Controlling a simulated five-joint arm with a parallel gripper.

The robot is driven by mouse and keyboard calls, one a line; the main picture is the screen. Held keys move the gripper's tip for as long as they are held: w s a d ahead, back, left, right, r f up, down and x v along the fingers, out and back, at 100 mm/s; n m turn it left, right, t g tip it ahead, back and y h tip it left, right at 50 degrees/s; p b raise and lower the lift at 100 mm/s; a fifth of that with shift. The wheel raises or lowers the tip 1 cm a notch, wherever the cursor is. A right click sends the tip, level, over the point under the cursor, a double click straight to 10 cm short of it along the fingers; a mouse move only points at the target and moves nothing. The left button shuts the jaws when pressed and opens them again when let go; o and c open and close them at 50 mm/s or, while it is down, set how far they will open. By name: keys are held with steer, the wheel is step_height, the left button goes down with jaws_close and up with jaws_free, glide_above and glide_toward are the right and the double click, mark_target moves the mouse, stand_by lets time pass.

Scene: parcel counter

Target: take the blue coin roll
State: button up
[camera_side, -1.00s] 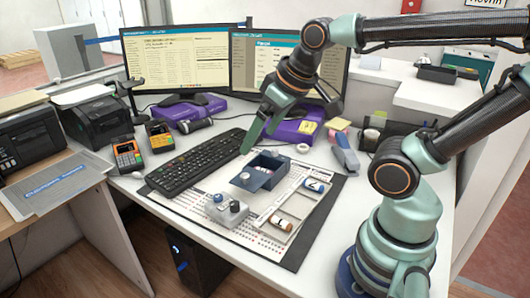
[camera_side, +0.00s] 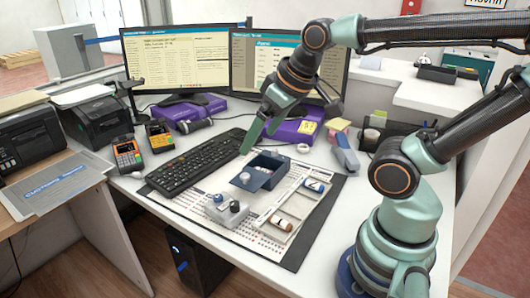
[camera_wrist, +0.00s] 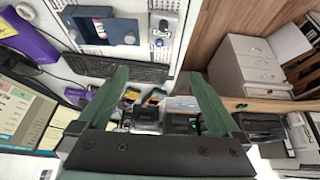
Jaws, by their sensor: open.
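What looks like the blue coin roll (camera_side: 314,186), a small blue-and-white cylinder, lies in the far compartment of a shallow pale tray (camera_side: 268,226) on the desk mat. A brown-and-white roll (camera_side: 281,223) lies in the near compartment. My gripper (camera_side: 262,136) is open and empty, in the air above the keyboard side of the dark blue box, up and left of the blue roll. In the wrist view its two green fingers (camera_wrist: 158,88) stand wide apart with nothing between them. I cannot make out the blue roll in the wrist view.
A dark blue open box (camera_side: 281,180) stands left of the tray; it also shows in the wrist view (camera_wrist: 122,31). A grey control box with knobs (camera_side: 227,211) sits in front of it. A black keyboard (camera_side: 196,163) lies to the left.

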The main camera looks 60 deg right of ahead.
steer(key=n+g, duration=0.6)
steer(key=n, duration=1.1)
glide_above(314, 183)
step_height(314, 183, down, 12)
step_height(314, 183, down, 5)
steer(key=shift+s+f, duration=0.1)
steer(key=shift+w+f, duration=0.2)
steer(key=shift+f, duration=2.95)
steer(key=shift+c, duration=0.3)
